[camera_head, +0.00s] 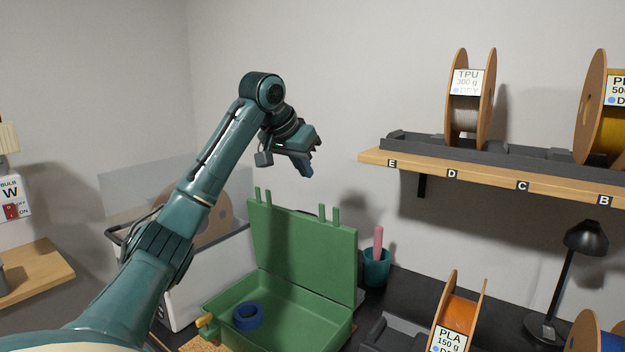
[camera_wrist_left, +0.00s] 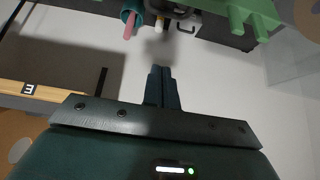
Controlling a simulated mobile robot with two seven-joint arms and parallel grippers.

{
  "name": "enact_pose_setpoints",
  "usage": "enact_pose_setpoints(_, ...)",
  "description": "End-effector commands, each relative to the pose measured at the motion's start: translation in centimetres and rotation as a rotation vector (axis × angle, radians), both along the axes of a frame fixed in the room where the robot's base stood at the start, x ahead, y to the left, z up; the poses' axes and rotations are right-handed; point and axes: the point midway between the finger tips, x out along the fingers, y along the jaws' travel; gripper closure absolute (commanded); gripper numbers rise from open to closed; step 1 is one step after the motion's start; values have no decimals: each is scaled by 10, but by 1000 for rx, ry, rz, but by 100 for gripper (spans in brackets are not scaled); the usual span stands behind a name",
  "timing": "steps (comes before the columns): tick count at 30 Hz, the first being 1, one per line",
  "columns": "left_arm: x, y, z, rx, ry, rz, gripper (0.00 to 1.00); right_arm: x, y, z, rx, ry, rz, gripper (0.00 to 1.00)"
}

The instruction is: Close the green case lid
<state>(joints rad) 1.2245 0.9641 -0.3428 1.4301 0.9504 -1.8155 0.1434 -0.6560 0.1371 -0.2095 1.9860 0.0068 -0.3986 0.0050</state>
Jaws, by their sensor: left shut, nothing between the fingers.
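The green case (camera_head: 333,336) stands open on the dark bench, with a blue ring (camera_head: 248,316) inside its base. Its lid (camera_head: 300,248) stands up at the back, leaning slightly, with green prongs along its top edge. In the left wrist view, part of the green lid (camera_wrist_left: 252,14) with its prongs shows at the top right. My left gripper (camera_head: 307,172) is above the lid, apart from it. Its fingers (camera_wrist_left: 162,72) are together with nothing between them. My right gripper is not in view.
A teal cup with a pink stick (camera_head: 376,270) stands right of the lid. An orange spool (camera_head: 460,310) is at the front right. A wall shelf (camera_head: 480,178) with spools is at upper right. A white box (camera_head: 225,262) stands behind my left arm. A black lamp (camera_head: 575,260) is at right.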

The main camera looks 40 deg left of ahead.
Motion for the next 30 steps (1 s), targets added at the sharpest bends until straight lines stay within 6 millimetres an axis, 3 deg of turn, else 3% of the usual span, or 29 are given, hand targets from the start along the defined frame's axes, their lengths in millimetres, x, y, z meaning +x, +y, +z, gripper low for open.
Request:
enact_pose_setpoints(13,53,6,-75,-1,6,0,100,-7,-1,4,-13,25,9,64)
enact_pose_setpoints(21,20,4,-83,3,2,0,100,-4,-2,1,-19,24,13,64)
enact_pose_setpoints(30,13,2,-84,0,0,0,100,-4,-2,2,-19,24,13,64)
